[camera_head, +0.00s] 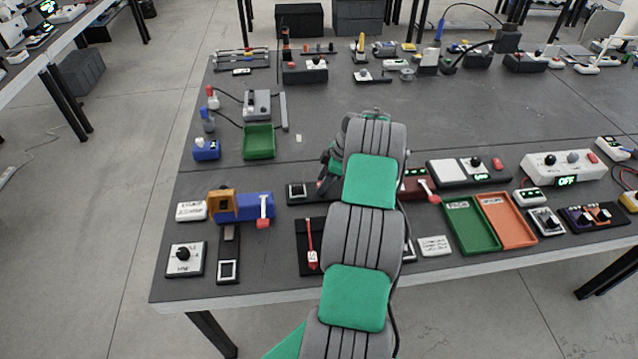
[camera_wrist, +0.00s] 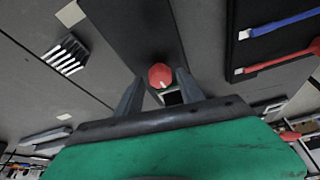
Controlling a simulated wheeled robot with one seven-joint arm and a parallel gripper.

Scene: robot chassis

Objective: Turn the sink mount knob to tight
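In the wrist view, my gripper (camera_wrist: 159,80) is open, its two dark fingers spread apart. A round red knob-like piece (camera_wrist: 160,72) shows between the fingertips, at the end of a dark panel. I cannot tell whether the fingers touch it. A small white-framed part (camera_wrist: 172,97) shows just below it. In the head view, my arm hides most of this spot, and only a bit of my gripper (camera_head: 328,172) shows at its left. A black knob on a white labelled plate (camera_head: 184,255) sits at the table's front left corner. I cannot read which knob is the sink mount's.
The dark table (camera_head: 330,110) is clear in the middle. A green tray (camera_head: 472,228) and an orange tray (camera_head: 510,222) lie right of my arm. A blue-and-orange device (camera_head: 240,206) stands left. A red-handled switch (camera_head: 311,245) lies close to my arm.

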